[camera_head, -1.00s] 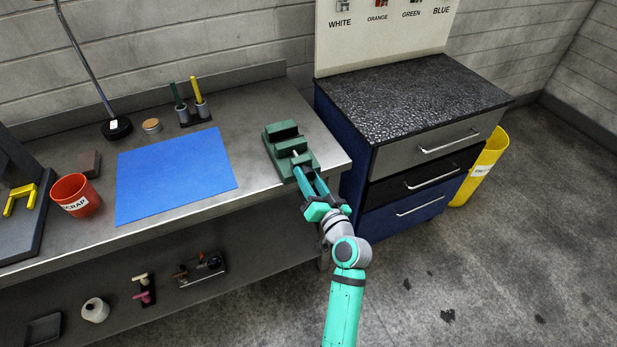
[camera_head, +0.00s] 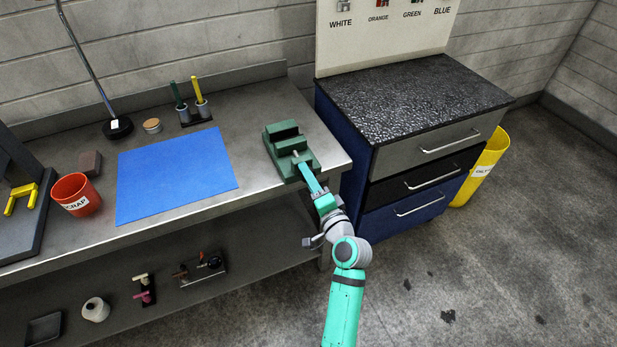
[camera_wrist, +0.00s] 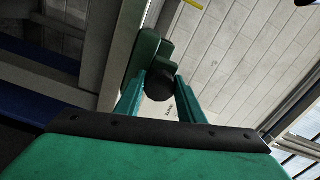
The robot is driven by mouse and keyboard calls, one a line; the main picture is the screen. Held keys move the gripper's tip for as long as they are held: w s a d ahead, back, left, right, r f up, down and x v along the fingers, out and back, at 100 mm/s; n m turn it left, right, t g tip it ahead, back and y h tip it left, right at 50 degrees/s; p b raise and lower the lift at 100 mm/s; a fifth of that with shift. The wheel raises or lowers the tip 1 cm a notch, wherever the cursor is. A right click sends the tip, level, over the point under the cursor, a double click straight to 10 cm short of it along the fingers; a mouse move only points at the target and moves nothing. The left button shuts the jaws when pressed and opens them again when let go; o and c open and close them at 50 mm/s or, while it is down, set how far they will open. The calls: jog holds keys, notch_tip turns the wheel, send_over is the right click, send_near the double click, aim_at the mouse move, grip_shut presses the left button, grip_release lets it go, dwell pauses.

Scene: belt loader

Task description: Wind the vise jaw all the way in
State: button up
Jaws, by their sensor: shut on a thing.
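The green vise (camera_head: 285,143) stands at the right front corner of the metal bench. It also shows in the wrist view (camera_wrist: 143,55). My gripper (camera_head: 306,171) reaches the vise's front from the aisle side. In the wrist view my gripper (camera_wrist: 160,92) has its two teal fingers on either side of a dark round vise handle (camera_wrist: 159,84), shut on it. In the head view the fingers hide the handle. I cannot tell how wide the jaw gap is.
A blue mat (camera_head: 175,175) lies left of the vise, with a red scrap cup (camera_head: 75,195) beyond it. A drawer cabinet (camera_head: 410,150) stands close on the right, then a yellow bin (camera_head: 485,168). The floor in front is open.

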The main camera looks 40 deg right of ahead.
jog(key=shift+s+d, duration=0.1)
jog(key=shift+d, duration=0.05)
dwell(0.3)
jog(key=o, duration=1)
jog(key=shift+o, duration=0.2)
jog(key=shift+s, duration=0.1)
jog(key=v, duration=1)
jog(key=shift+s, duration=0.3)
jog(key=shift+f, duration=0.1)
